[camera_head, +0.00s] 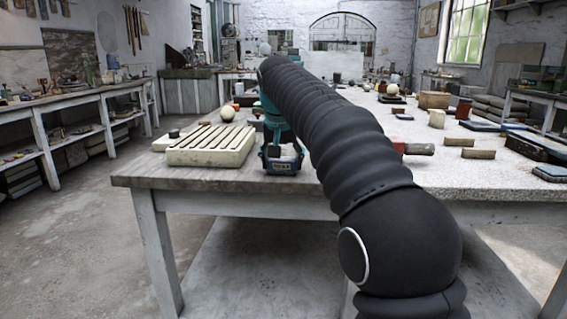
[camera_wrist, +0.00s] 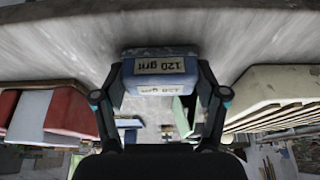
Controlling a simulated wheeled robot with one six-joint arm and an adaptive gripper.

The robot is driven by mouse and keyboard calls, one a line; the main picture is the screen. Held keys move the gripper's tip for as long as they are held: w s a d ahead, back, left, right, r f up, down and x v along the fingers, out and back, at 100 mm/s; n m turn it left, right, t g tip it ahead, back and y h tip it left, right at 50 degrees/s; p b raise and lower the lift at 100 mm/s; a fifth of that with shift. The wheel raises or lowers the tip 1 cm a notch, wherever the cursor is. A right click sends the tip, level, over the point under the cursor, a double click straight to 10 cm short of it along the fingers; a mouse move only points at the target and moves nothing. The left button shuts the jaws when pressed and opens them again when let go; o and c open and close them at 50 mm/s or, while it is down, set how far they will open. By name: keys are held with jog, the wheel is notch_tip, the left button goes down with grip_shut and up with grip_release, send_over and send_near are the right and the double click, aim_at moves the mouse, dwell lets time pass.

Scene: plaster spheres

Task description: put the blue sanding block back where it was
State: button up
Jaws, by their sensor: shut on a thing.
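The blue sanding block (camera_wrist: 160,60) is between the two fingers of my gripper (camera_wrist: 161,97) in the wrist view. Its pale label reads "120 grit", inverted there. In the head view my gripper (camera_head: 283,153) points down near the front edge of the table, just right of a slotted cream rack (camera_head: 208,155). The block (camera_head: 282,170) shows low between the fingers, small and partly covered by them. I cannot tell whether it touches the tabletop.
The cream rack also shows at right in the wrist view (camera_wrist: 262,90). A pale ball (camera_head: 227,113) sits behind it. A red-ended object (camera_head: 418,149) and small wooden blocks (camera_head: 478,154) lie right of my arm. My arm hides the table's middle.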

jog(key=o, duration=1.2)
jog(key=shift+f, duration=0.1)
jog(key=p+v, duration=0.3)
jog(key=v, duration=0.9)
jog(key=shift+w, duration=0.1)
